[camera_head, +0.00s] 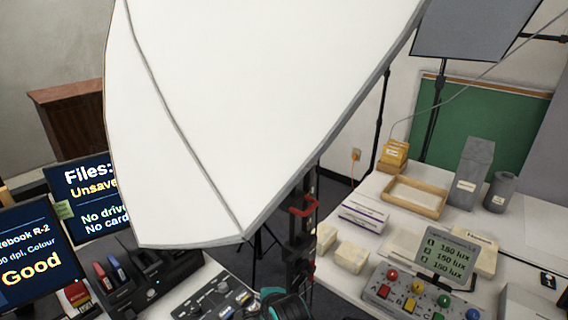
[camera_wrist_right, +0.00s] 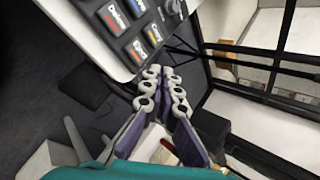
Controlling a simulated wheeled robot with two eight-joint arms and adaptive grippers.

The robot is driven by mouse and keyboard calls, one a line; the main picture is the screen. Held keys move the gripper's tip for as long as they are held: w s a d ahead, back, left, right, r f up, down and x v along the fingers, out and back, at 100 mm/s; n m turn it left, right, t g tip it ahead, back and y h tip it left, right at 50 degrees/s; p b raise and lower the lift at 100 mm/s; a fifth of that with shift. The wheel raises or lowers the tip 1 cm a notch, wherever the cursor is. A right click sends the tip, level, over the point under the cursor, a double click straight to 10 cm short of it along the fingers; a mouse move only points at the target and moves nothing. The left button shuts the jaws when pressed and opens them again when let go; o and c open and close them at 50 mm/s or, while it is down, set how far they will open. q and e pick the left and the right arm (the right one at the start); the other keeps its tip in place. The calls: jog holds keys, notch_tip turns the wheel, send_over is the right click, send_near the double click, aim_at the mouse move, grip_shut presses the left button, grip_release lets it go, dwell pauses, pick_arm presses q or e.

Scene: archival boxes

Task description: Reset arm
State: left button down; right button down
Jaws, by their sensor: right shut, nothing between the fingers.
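My right gripper (camera_wrist_right: 163,88) shows in the right wrist view with its two purple, grey-tipped fingers drawn together and nothing held between them. In the head view, only a dark and teal part of my right gripper (camera_head: 285,305) shows at the bottom edge, beside a control panel with knobs (camera_head: 214,300). In the right wrist view, the fingertips appear close below a panel with labelled buttons (camera_wrist_right: 128,28); I cannot tell whether they touch it. My left gripper is not in view.
A large white softbox (camera_head: 250,100) fills the upper middle of the head view. Two monitors (camera_head: 35,255) stand left. A white table (camera_head: 375,190) at right holds a wooden tray (camera_head: 414,207), grey boxes (camera_head: 474,170) and a button box (camera_head: 415,297). Dark floor shows between the tables.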

jog(key=s+d+r+n+h, duration=0.1)
jog(key=s+d+r+n, duration=0.25)
jog(key=d, duration=0.45)
jog(key=s+d+r+n+h, duration=0.1)
jog(key=s+d+r+n, duration=0.2)
jog(key=d+n, duration=0.35)
jog(key=s+d+n+h, duration=0.2)
jog(key=s+d+n, duration=0.4)
jog(key=s+d, duration=0.4)
jog(key=shift+d+r+g, duration=0.4)
jog(key=shift+r, duration=0.05)
